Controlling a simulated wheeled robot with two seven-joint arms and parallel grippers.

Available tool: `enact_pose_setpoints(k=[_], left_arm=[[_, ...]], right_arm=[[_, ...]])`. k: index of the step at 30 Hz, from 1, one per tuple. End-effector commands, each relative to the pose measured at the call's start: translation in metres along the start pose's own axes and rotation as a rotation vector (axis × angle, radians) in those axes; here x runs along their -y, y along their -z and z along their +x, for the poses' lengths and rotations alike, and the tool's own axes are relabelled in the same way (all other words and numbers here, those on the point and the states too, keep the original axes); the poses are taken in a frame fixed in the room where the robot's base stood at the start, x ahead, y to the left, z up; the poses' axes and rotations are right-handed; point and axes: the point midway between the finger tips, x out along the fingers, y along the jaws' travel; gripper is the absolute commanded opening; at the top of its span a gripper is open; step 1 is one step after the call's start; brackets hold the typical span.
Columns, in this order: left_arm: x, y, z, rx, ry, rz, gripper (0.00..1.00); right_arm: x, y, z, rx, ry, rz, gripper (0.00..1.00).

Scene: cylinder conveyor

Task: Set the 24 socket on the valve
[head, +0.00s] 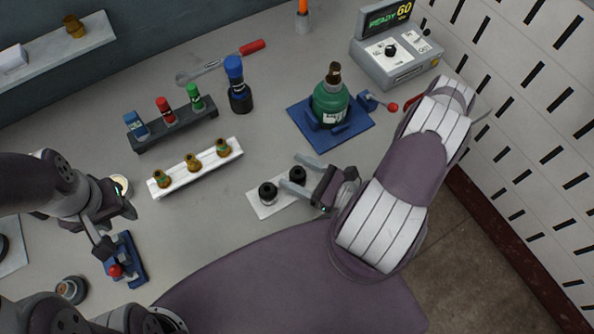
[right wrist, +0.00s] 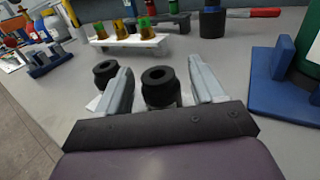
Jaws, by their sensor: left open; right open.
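Two black sockets stand upright on a white plate (head: 262,208); I cannot read any size marks. My right gripper (head: 291,170) is open around the right socket (head: 298,176), one finger on each side. In the right wrist view this socket (right wrist: 158,86) sits between the fingers, with a gap to each. The left socket (head: 268,193) stands outside the fingers. A green cylinder (head: 330,103) with a brass valve (head: 334,75) on top stands in a blue cradle (head: 302,122). My left gripper (head: 117,231) is open and empty above the table's left side.
A white rack (head: 200,174) holds three brass valves. Behind it, a dark rack (head: 175,134) holds small coloured items. A blue clamp (head: 134,258) lies below my left gripper.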

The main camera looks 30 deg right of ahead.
Motion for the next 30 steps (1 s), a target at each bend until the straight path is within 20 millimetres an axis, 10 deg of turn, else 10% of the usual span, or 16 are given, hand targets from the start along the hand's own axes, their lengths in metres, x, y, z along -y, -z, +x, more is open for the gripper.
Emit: enact_pose_setpoints(k=[9,15,30], left_arm=[[0.0,0.0,-0.001,0.0,0.0,0.0,0.43],[0.0,0.0,-0.001,0.0,0.0,0.0,0.43],[0.0,-0.001,0.005,0.0,0.0,0.0,0.43]], right_arm=[[0.0,0.001,0.003,0.0,0.002,-0.001,0.68],[0.0,0.0,0.003,0.0,0.001,-0.001,0.08],[0.0,-0.023,0.003,0.0,0.001,-0.002,0.08]])
